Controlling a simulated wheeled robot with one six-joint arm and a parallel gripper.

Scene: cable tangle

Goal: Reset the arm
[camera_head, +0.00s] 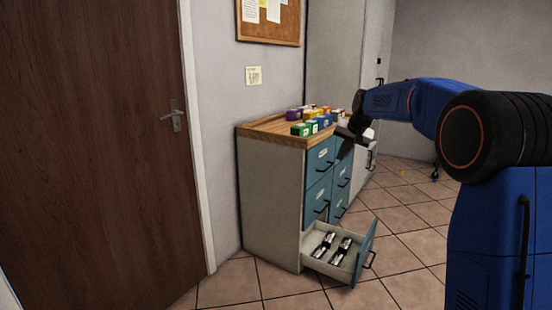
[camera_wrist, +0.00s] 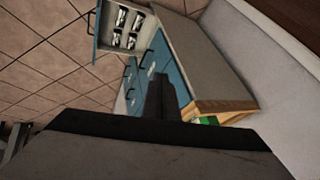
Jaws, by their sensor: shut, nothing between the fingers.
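My blue arm reaches in from the right in the head view, bent at the elbow. My gripper (camera_head: 344,152) is at its end, pointing down just off the front right edge of the cabinet's wooden top. It is shut and empty. In the wrist view my gripper (camera_wrist: 160,84) shows as dark fingers close together in front of the blue drawer fronts. The cabinet (camera_head: 272,200) has an open bottom drawer (camera_head: 309,262), with several black and white items in it. The drawer also shows at the top of the wrist view (camera_wrist: 98,38).
Several coloured boxes (camera_head: 311,126) stand on the cabinet top (camera_head: 262,126), close to my gripper. The open drawer juts out low over the tiled floor (camera_head: 400,255). A brown door (camera_head: 90,150) is at the left. A tall grey cabinet (camera_head: 335,50) stands behind.

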